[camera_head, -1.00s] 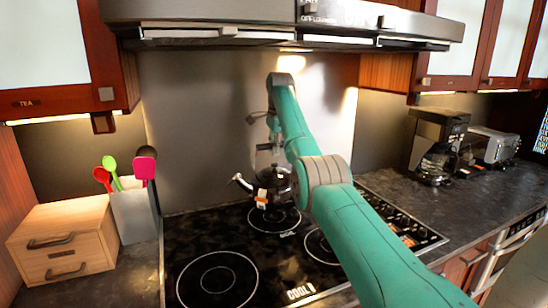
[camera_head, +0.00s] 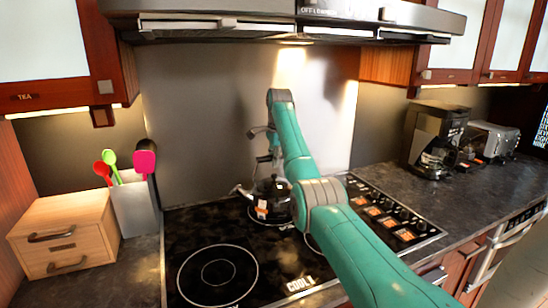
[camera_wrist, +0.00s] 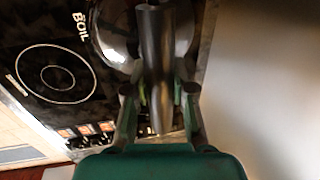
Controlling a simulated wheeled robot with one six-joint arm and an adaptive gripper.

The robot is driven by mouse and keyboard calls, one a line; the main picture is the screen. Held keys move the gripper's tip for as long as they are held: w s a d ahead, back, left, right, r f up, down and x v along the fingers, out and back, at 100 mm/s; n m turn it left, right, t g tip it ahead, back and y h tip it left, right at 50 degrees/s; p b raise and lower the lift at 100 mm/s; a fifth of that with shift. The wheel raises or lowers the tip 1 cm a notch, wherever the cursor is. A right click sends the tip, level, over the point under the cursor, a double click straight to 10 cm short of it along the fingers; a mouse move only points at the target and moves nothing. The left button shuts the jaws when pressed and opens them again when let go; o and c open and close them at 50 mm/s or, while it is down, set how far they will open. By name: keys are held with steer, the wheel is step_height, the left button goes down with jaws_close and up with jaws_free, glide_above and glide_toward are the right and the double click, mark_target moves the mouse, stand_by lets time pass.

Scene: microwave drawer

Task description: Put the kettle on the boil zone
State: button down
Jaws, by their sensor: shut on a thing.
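The black and silver kettle (camera_head: 272,203) is upright at the back of the cooktop, spout to the left. It covers most of the back ring, the boil zone (camera_head: 285,227), whose BOIL label (camera_wrist: 80,25) lies just in front of the kettle in the wrist view. I cannot tell whether the kettle's base touches the glass. My gripper (camera_wrist: 158,97) is shut on the kettle's dark handle (camera_wrist: 155,60), which runs between the fingers. In the head view my gripper (camera_head: 270,160) is above the kettle. The kettle's body (camera_wrist: 118,30) is partly cut off in the wrist view.
The front left ring (camera_head: 217,275) is bare. My arm partly hides the zone labelled COOL (camera_head: 300,284). Control knobs (camera_head: 385,212) line the cooktop's right side. The hood (camera_head: 285,25) hangs above, the backsplash (camera_head: 210,110) stands behind, and a utensil holder (camera_head: 135,208) stands left.

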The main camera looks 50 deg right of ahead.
steer(key=shift+r, duration=0.15)
steer(key=c, duration=1.4)
jaws_free()
steer(key=shift+f, duration=0.2)
steer(key=o, duration=0.4)
steer(key=shift+r, duration=0.1)
steer(key=r, duration=0.4)
steer(key=s+r, duration=0.1)
steer(key=r, duration=0.3)
steer(key=s+a+r, duration=0.1)
steer(key=r, duration=0.2)
steer(key=shift+a+r, duration=0.1)
steer(key=shift+r, duration=0.3)
